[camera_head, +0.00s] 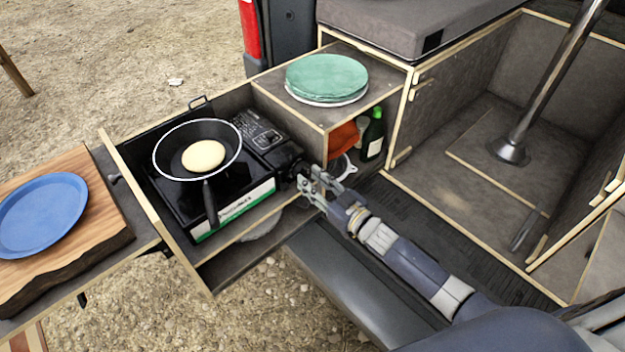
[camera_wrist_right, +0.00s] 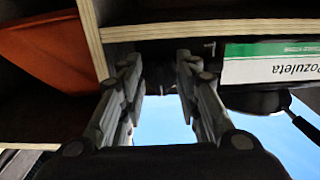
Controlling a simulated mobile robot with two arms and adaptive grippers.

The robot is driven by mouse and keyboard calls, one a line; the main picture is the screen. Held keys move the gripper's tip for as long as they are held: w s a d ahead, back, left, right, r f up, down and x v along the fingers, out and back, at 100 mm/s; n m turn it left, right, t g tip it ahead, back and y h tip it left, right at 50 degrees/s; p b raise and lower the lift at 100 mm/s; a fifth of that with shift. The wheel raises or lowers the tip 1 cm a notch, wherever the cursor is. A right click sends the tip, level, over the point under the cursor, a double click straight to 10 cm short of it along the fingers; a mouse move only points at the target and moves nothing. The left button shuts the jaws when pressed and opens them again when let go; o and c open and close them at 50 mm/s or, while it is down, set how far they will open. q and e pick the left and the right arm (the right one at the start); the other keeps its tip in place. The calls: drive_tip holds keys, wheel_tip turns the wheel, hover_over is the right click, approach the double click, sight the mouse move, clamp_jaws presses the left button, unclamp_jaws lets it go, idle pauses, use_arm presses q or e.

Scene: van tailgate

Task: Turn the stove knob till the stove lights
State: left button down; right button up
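The black portable stove (camera_head: 234,200) sits in the pulled-out wooden drawer, with a green and white label on its front. A black frying pan (camera_head: 186,141) with a pale round pancake (camera_head: 203,155) rests on it and hides the burner; I see no flame. My right gripper (camera_head: 313,182) is at the stove's right end. I cannot make out the knob clearly; the gripper covers that area. In the right wrist view the gripper (camera_wrist_right: 161,80) has its fingers apart, with a dark shape beyond the gap. Whether they touch anything is unclear. My left gripper is out of view.
Green plates (camera_head: 327,78) are stacked on the cabinet right of the stove. A green bottle (camera_head: 373,135) and an orange item (camera_head: 343,138) stand in the shelf below. A blue plate (camera_head: 42,215) lies on a wooden board at left. Drawer walls and shelf edges are close to the gripper.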

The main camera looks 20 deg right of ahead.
drive_tip(key=shift+w+a, duration=0.1)
drive_tip(key=shift+w, duration=0.05)
clamp_jaws()
idle(0.4)
drive_tip(key=shift+w+d+r+n+b, duration=0.15)
drive_tip(key=shift+n+b, duration=0.9)
drive_tip(key=shift+n, duration=2.95)
drive_tip(key=shift+s+d+r+n+b, duration=0.2)
drive_tip(key=shift+n+b, duration=0.8)
drive_tip(key=shift+n, duration=3)
drive_tip(key=shift+w+r+n+b, duration=0.25)
drive_tip(key=shift+n+b, duration=0.8)
drive_tip(key=shift+n, duration=2.95)
drive_tip(key=shift+s, duration=0.1)
